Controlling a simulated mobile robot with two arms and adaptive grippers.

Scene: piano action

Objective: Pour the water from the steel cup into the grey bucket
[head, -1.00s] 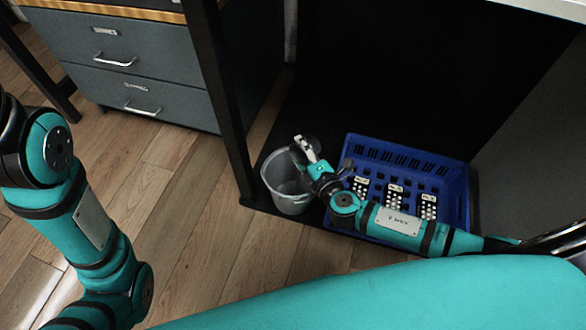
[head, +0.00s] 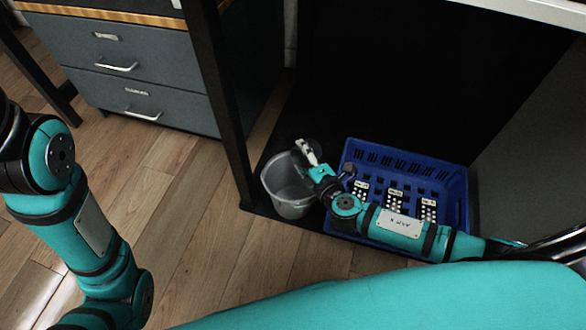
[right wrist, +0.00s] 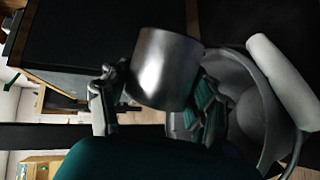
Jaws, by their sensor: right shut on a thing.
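The grey bucket (head: 291,205) stands on the dark floor panel beside the blue crate in the head view. Its rim and inside also show at the right of the right wrist view (right wrist: 262,110). My right gripper (head: 306,152) is over the bucket's far right rim. In the right wrist view the right gripper (right wrist: 155,100) is shut on the steel cup (right wrist: 166,68), with fingers on either side of it. The cup's mouth and any water are hidden from me. My left arm comes in at the left of the head view, but its gripper is outside the picture.
A blue crate (head: 455,185) with several dotted pieces stands right of the bucket, under my right forearm. A black desk leg (head: 228,110) rises just left of the bucket. A grey drawer cabinet (head: 150,75) stands at upper left, with bare wooden floor in front.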

